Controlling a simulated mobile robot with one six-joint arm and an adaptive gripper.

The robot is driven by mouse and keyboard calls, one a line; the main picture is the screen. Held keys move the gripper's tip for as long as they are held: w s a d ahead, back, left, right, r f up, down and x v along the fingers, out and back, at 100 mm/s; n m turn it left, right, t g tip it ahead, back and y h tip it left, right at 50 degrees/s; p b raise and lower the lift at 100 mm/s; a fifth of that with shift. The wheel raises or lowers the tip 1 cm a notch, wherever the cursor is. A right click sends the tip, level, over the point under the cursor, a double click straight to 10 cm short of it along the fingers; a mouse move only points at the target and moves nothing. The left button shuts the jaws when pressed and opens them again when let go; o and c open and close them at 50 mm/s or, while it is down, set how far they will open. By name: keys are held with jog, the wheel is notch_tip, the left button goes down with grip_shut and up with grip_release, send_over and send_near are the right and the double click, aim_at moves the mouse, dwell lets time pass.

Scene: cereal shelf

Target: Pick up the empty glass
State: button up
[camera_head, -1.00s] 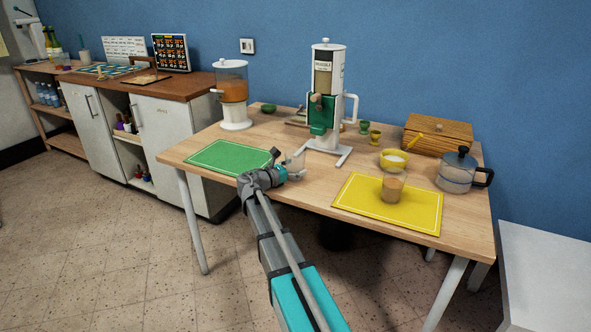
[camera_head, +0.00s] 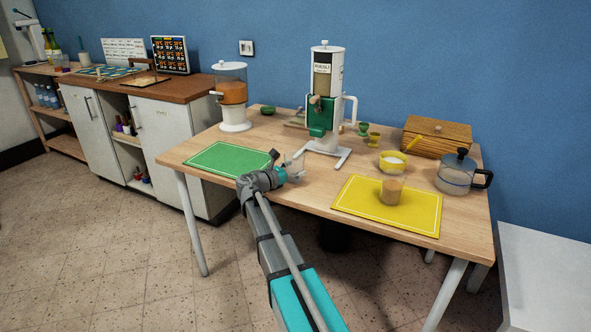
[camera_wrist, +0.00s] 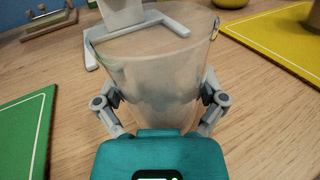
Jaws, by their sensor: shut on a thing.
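The empty glass (camera_wrist: 150,75) is clear and see-through, and it fills the middle of the wrist view. My gripper (camera_wrist: 160,100) has a finger on each side of the glass and is shut on it. In the head view my gripper (camera_head: 292,170) is over the table between the green mat and the dispenser stand, and the glass is hard to make out there. I cannot tell whether the glass rests on the table or is just above it.
A cereal dispenser (camera_head: 325,100) stands behind my gripper. A yellow bowl (camera_head: 393,163) and a glass pot (camera_head: 458,176) are farther right.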

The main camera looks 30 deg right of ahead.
jog(key=shift+r+p, duration=1.35)
jog(key=shift+r, duration=0.05)
jog(key=s+a+r+p, duration=0.9)
jog(key=a+r+p, duration=0.1)
jog(key=shift+s+a, duration=0.2)
